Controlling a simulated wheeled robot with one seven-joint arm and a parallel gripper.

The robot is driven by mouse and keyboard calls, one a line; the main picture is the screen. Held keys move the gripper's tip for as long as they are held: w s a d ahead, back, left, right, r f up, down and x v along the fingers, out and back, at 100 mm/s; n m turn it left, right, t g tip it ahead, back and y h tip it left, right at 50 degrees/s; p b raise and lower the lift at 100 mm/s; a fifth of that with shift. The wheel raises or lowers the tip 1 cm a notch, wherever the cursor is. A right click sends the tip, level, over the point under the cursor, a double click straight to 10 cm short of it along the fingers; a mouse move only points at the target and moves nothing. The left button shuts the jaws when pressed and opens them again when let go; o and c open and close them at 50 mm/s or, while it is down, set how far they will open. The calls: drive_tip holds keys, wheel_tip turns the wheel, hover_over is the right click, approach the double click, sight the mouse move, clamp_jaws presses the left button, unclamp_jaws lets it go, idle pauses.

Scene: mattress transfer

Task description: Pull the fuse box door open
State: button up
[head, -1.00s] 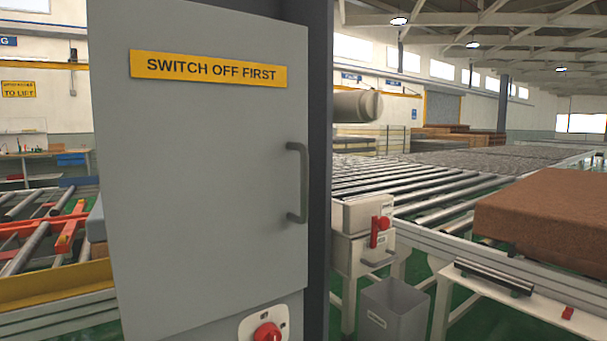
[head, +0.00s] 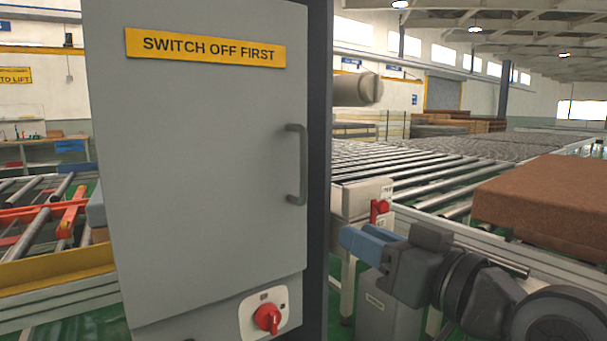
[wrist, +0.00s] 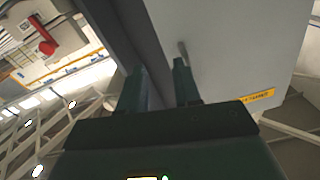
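The grey fuse box door (head: 210,160) fills the left half of the head view and looks shut. It has a yellow "SWITCH OFF FIRST" label (head: 206,47) and a dark upright bar handle (head: 301,165) near its right edge. A red rotary switch (head: 267,318) sits on a white plate below the door. My gripper (head: 347,239) is to the right of the box and lower than the handle, pointing left. In the wrist view my gripper (wrist: 159,75) has its fingers apart with nothing between them. The handle (wrist: 182,50) shows just beyond the right finger, apparently not gripped.
Behind my arm are a small white box with a red switch (head: 378,210), a grey bin (head: 380,318) and a roller conveyor (head: 400,165). A brown mattress (head: 545,200) lies at right. The space before the door looks clear.

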sight(306, 152)
wheel_tip(306, 152, up, 10)
drive_tip(key=a+n+g+y, duration=0.2)
drive_tip(key=a+n, duration=0.1)
drive_tip(key=n, duration=0.1)
drive_tip(key=x, duration=0.5)
drive_tip(key=p+x, duration=0.1)
drive_tip(key=x, duration=0.2)
drive_tip(key=shift+w+d+r, duration=0.1)
drive_tip(key=shift+w+r, duration=0.15)
drive_tip(key=shift+r, duration=0.05)
clamp_jaws()
